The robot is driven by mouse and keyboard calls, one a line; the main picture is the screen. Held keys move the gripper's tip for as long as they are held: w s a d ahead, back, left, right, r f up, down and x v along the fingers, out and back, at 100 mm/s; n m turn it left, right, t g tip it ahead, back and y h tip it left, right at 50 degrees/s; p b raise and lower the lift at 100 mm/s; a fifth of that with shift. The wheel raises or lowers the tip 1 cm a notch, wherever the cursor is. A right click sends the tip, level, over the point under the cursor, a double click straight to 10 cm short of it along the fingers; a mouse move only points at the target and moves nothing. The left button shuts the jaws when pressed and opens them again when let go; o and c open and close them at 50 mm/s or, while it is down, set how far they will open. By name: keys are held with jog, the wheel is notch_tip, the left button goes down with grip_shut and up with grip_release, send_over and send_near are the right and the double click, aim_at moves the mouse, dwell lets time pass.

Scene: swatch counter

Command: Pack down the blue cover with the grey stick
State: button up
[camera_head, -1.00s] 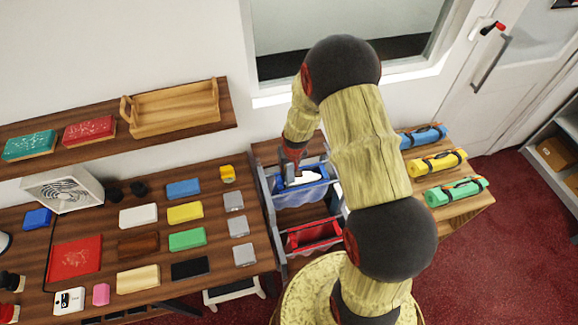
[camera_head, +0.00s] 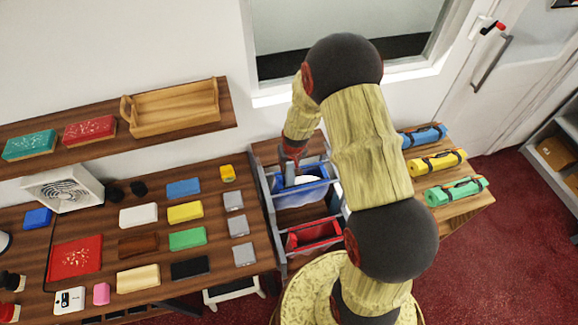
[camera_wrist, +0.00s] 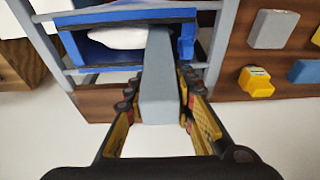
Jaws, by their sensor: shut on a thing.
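My gripper (camera_head: 291,158) is shut on the grey stick (camera_wrist: 160,95), a square bar that points into the blue bin (camera_head: 303,194) on the rack. The bin also shows at the top of the wrist view (camera_wrist: 125,16). A whitish soft thing (camera_wrist: 112,38) lies inside it, beside the stick's far end. I cannot tell whether this is the cover, or whether the stick touches it. The stick's tip is hidden inside the bin. In the head view the stick (camera_head: 290,178) is small and partly hidden by my gripper.
A red bin (camera_head: 314,236) sits lower on the same grey-framed rack. The wooden counter (camera_head: 105,215) at left holds several coloured blocks and a yellow item (camera_head: 227,173). Rolled mats (camera_head: 437,162) lie on a wooden shelf at right.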

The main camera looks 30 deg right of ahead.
jog(key=shift+r+p, duration=2.4)
jog(key=shift+r, duration=2.3)
